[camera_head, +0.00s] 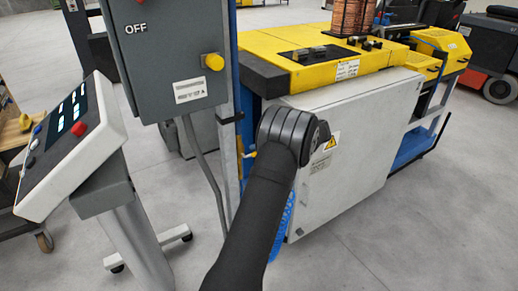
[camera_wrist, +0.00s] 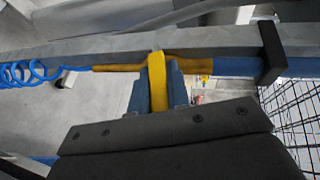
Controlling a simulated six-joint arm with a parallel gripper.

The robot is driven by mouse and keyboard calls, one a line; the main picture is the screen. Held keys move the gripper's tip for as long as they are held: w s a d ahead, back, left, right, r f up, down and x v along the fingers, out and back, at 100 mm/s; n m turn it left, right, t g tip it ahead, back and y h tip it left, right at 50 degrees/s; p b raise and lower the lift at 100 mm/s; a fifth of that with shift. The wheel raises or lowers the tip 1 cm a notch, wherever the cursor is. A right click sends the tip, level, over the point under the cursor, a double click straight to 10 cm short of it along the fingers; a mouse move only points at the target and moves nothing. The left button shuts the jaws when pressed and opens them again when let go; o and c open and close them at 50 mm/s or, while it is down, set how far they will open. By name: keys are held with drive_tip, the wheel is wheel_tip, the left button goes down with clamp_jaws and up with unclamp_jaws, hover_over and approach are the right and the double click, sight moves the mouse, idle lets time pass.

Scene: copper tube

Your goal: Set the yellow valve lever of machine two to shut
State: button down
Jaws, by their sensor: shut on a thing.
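The yellow valve lever (camera_wrist: 157,82) is in the middle of the wrist view, between the two blue-grey fingers of my gripper (camera_wrist: 158,88). My gripper is shut on it, one finger on each side. In this picture the lever stands across the line of the brass-coloured pipe (camera_wrist: 115,68) behind it. A small yellow piece (camera_head: 250,154) shows beside the post in the head view, left of my wrist; I cannot tell if it is the lever.
A blue coiled hose (camera_wrist: 30,72) joins the pipe at the left. A grey rail (camera_wrist: 90,47) runs behind it. The yellow-topped machine (camera_head: 320,58) with a white cabinet (camera_head: 350,160) stands right of the grey control box (camera_head: 170,50). A push-button console (camera_head: 75,140) is at the left.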

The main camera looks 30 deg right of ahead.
idle(0.4)
drive_tip(key=c, duration=1.4)
unclamp_jaws()
drive_tip(key=shift+o, duration=0.2)
